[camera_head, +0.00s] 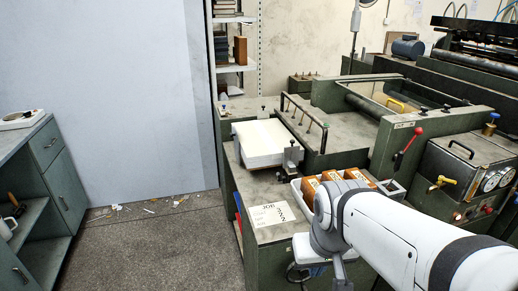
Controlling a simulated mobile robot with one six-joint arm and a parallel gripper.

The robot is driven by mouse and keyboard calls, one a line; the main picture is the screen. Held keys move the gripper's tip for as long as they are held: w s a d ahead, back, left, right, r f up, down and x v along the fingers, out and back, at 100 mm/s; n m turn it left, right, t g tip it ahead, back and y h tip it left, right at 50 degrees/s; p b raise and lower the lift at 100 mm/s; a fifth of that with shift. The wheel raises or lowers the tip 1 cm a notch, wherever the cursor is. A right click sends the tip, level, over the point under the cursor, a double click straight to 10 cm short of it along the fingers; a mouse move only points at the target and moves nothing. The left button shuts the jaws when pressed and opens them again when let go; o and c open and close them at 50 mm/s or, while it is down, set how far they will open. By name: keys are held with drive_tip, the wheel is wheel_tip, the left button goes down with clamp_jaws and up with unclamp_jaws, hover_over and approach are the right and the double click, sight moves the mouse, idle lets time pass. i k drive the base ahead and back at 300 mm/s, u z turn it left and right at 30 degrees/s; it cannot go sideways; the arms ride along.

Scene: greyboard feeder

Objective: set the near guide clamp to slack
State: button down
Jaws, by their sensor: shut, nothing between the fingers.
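A small grey metal block with a dark knob on top, which looks like the near guide clamp (291,159), stands at the near right corner of a white board stack (258,143). It is upright and close beside the stack. Its setting is too small to read. My white arm enters from the lower right and bends down at a joint in front of the feeder.
A lettered card (271,214) lies on the green cabinet. A red-knobbed lever (408,145) and gauges (489,182) are at right. Open floor (170,245) lies at left.

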sight(280, 178)
drive_tip(key=i, duration=0.9)
